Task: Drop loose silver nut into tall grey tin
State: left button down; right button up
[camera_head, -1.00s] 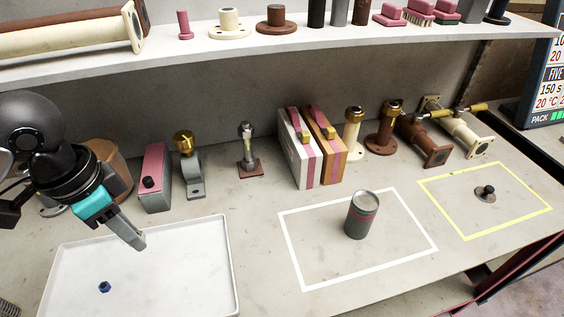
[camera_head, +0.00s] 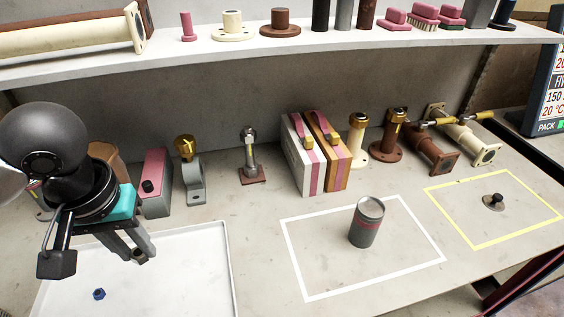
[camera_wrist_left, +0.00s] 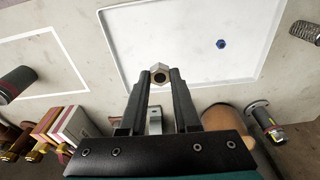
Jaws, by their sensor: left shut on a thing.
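My left gripper (camera_head: 138,255) is over the upper part of the white tray. Its fingers are shut on a silver hex nut, which shows clearly between the fingertips in the left wrist view (camera_wrist_left: 159,73). In the head view the nut is small and partly hidden by the fingers. My right gripper is not in view.
A blue nut (camera_head: 99,294) lies in the white tray (camera_head: 229,270). A grey disc with a black knob (camera_head: 493,202) lies inside the yellow outline. Boxes, flanged pipes and fittings line the back below a shelf (camera_head: 280,50). The bench between tray and tin is clear.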

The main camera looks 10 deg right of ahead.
aim_at(362, 237)
jog(key=l+z, duration=0.15)
jog(key=z, duration=0.2)
jog(key=l+z, duration=0.1)
jog(key=z, duration=0.25)
jog(key=i+l+z, duration=0.1)
jog(key=z, duration=0.25)
jog(key=i+l, duration=0.1)
jog(key=l, duration=0.2)
